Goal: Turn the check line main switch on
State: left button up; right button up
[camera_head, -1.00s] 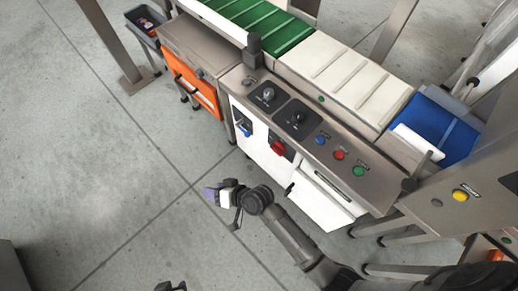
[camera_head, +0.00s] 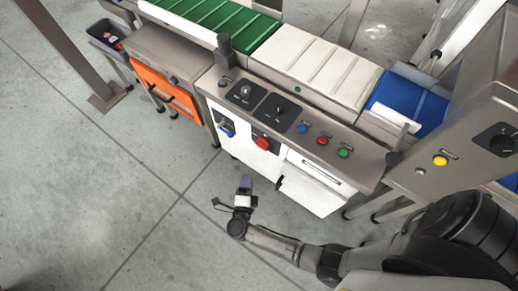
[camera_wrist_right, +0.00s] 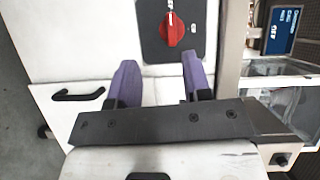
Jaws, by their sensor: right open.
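A red rotary switch (camera_head: 262,142) sits on a dark plate on the white front of the machine. In the right wrist view the red switch (camera_wrist_right: 173,32) is just beyond the fingertips, a little right of the middle between them. A blue rotary switch (camera_head: 226,128) sits to its left in the head view. I cannot read their labels. My right gripper (camera_head: 246,184) has purple fingers and is in front of and below the red switch, apart from it. In the right wrist view its fingers (camera_wrist_right: 158,62) are spread with nothing between them. My left gripper is out of view.
Two black selector knobs, one of them the right knob (camera_head: 279,110), and blue, red and green buttons (camera_head: 343,153) line the sloped top panel. A dark handle (camera_wrist_right: 78,95) sticks out near the gripper. An orange-fronted cabinet (camera_head: 166,92) stands left. The floor in front is clear.

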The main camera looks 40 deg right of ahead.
aim_at(261, 148)
jog(key=w+d+b, duration=0.1)
jog(key=w+d, duration=0.1)
jog(key=d, duration=0.2)
jog(key=w+d+m+h+b, duration=0.1)
jog(key=w+d, duration=0.1)
jog(key=d, duration=0.2)
jog(key=w+d+r+m+g, duration=0.1)
jog(key=w+d, duration=0.1)
jog(key=d, duration=0.2)
jog(key=shift+w+d+h+b, duration=0.25)
jog(key=shift+h+b, duration=0.15)
jog(key=shift+f, duration=0.1)
grip_shut()
